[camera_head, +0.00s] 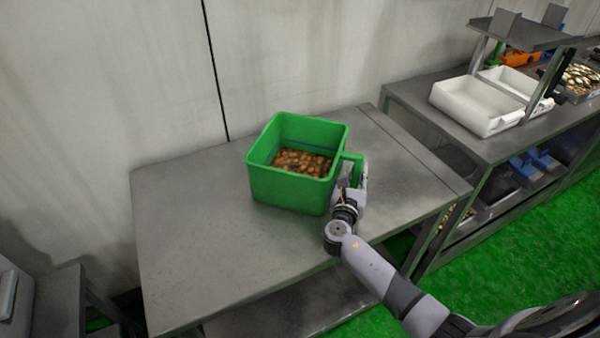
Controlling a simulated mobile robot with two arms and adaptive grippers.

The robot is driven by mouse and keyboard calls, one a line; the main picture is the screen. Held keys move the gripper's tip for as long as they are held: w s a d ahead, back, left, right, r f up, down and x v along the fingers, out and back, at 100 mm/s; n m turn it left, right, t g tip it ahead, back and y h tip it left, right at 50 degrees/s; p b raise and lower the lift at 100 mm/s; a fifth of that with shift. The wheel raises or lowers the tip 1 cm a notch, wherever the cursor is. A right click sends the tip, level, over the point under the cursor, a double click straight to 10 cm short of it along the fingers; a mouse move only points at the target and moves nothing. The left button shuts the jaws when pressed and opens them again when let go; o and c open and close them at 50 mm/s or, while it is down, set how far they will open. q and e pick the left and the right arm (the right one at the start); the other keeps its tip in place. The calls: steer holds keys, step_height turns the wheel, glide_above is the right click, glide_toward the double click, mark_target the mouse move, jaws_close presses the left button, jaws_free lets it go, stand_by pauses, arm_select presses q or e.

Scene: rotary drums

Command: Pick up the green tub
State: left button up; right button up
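The green tub (287,189) stands upright on a grey metal table (190,245), left of the picture's right-hand shelving. It is open at the top and holds many small brown pieces (302,162). My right gripper (352,182) is at the tub's right side, by a green handle-like part there. The fingers are small and partly hidden against the green, so I cannot tell whether they are closed on it. My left gripper is not in view.
A metal bench (465,139) to the right carries white trays (477,104) and a raised shelf (528,32). Blue bins (530,168) sit lower down. A wall stands behind the table. The table's left part is bare. The floor (515,240) is green.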

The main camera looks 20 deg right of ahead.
jaws_close()
stand_by(0.5)
steer(key=shift+r, duration=0.15)
